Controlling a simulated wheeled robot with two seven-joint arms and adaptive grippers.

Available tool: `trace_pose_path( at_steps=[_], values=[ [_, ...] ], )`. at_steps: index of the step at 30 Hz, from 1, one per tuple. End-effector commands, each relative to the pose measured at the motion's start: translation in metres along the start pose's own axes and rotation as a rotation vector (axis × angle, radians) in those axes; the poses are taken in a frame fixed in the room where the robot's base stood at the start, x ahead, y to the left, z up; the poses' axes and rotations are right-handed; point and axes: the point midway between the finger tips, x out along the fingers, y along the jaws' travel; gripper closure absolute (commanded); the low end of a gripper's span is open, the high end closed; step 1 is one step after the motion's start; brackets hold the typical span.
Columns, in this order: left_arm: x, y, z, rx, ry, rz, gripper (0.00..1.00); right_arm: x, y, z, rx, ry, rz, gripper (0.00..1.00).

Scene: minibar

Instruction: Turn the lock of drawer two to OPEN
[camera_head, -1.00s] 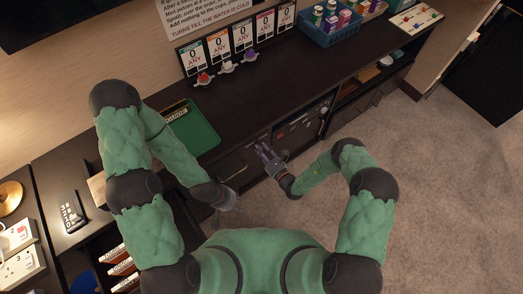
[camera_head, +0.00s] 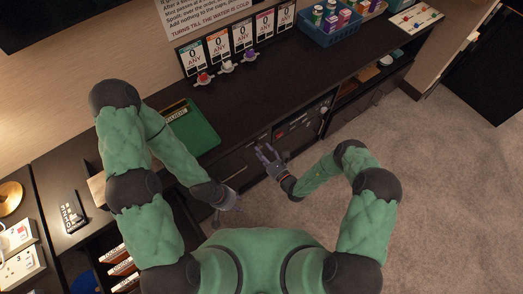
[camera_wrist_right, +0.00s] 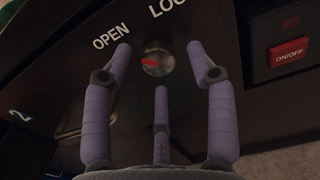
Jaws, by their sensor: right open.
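The lock (camera_wrist_right: 157,60) is a round metal knob with a red pointer on the dark front of the drawer, in the upper middle of the right wrist view. The word OPEN (camera_wrist_right: 112,33) is at its upper left and a partly cut-off label starting LOC (camera_wrist_right: 166,6) is above it. The red pointer points left, below OPEN. A white 2 (camera_wrist_right: 19,115) marks the drawer at left. My right gripper (camera_wrist_right: 160,65) is open, its purple fingers on both sides of the knob; contact is not clear. My left gripper (camera_head: 228,200) hangs low by the cabinet front, its fingers too small to judge.
A panel with a red ON/OFF switch (camera_wrist_right: 289,52) is right of the lock. On the counter are a green tray (camera_head: 190,130), a row of dispensers with cards (camera_head: 243,40) and a blue basket (camera_head: 330,32). The carpet (camera_head: 440,190) at right is free.

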Motion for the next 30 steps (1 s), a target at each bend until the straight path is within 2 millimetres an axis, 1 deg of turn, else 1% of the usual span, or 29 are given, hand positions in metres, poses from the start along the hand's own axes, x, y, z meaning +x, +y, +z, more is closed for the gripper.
trace_pose_path(
  at_steps=[9,15,21,30],
  values=[
    [0.000,0.000,0.000,0.000,0.000,0.000,0.60,-0.061,-0.001,-0.001,0.004,0.003,-0.007,0.43],
    [0.000,0.000,0.000,0.000,0.000,0.000,0.60,-0.092,-0.001,-0.001,0.001,0.002,-0.005,0.43],
    [0.000,0.000,0.000,0.000,0.000,0.000,0.60,-0.107,0.000,0.000,0.001,0.002,-0.002,0.43],
    [0.000,0.000,0.000,0.000,0.000,0.000,0.60,-0.110,0.001,0.000,0.000,0.001,0.000,0.43]
  ],
)
